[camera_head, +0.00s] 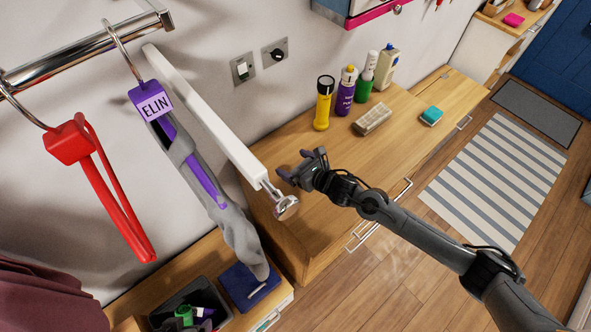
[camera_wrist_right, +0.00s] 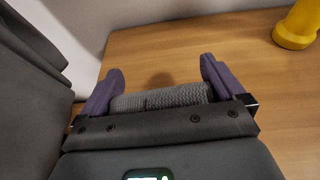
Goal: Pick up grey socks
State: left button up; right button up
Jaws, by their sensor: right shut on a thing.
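My right gripper (camera_head: 298,165) is over the wooden counter, near the metal end of the white bar. In the right wrist view its purple fingers (camera_wrist_right: 158,80) stand apart with a grey ribbed, knitted bundle between them, which looks like the grey socks (camera_wrist_right: 160,98). The fingers press on its two ends, and its lower side is hidden by the gripper body. In the head view the bundle is hard to make out. Another long grey knitted piece (camera_head: 235,240) hangs from a purple clip (camera_head: 152,103) labelled ELIN at the left. My left gripper is not in view.
A red clip (camera_head: 95,180) hangs from the chrome rail (camera_head: 80,50). The white bar (camera_head: 205,115) slants beside my gripper.

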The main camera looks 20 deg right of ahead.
jog(key=s+d+r+b, duration=0.1)
jog(key=s+d+r, duration=0.6)
jog(key=s+d, duration=0.1)
jog(key=shift+s+r+b, duration=0.2)
jog(key=shift+s+b, duration=0.1)
jog(key=shift+a, duration=0.1)
